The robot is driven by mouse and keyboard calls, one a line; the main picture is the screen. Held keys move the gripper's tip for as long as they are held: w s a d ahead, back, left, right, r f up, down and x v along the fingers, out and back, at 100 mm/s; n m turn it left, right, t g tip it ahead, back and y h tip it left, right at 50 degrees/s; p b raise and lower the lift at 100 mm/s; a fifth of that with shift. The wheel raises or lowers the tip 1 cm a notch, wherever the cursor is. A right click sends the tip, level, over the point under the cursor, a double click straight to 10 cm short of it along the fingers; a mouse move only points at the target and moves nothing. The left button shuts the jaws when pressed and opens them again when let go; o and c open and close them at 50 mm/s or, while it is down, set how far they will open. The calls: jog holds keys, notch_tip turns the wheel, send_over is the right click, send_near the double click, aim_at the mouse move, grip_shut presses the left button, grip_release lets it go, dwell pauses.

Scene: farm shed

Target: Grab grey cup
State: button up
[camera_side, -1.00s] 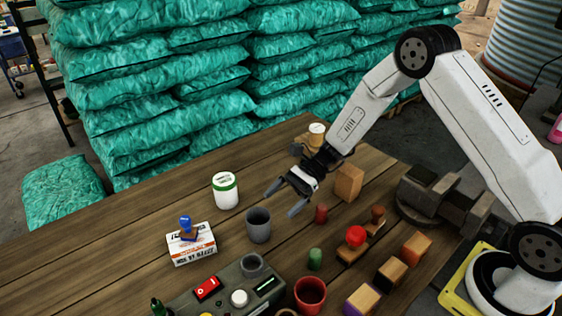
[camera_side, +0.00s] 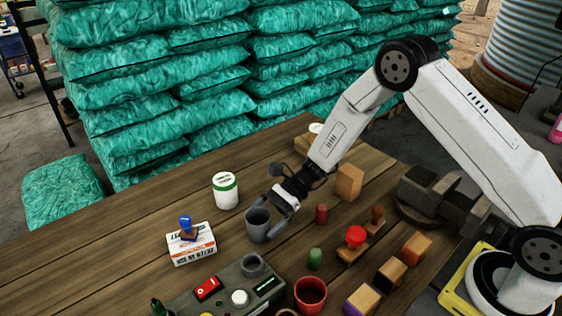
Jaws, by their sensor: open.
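The grey cup (camera_side: 258,228) stands upright on the wooden table, left of the middle of the side view. My gripper (camera_side: 266,212) is open at the cup's upper right. One finger shows near the cup's back rim and the other along its right side. I cannot tell whether either finger touches the cup. A smaller grey cup-like thing (camera_side: 252,265) stands on the grey control box in front.
A white jar with a green band (camera_side: 225,190) stands behind left. A small box with a blue-handled stamp (camera_side: 191,243) is at left. The control box (camera_side: 225,292) is in front. Wooden blocks, stamps and a red cup (camera_side: 310,293) are at right. The table's left is clear.

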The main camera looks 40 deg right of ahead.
jog(key=shift+x, duration=0.8)
jog(key=c, duration=1)
jog(key=shift+r, duration=0.15)
jog(key=shift+c, duration=0.2)
jog(key=shift+r, duration=0.75)
jog(key=s+d+r, duration=0.4)
jog(key=s+r, duration=0.7)
jog(key=s, duration=0.2)
jog(key=shift+s+d+r, duration=0.15)
jog(key=shift+s+d, duration=0.05)
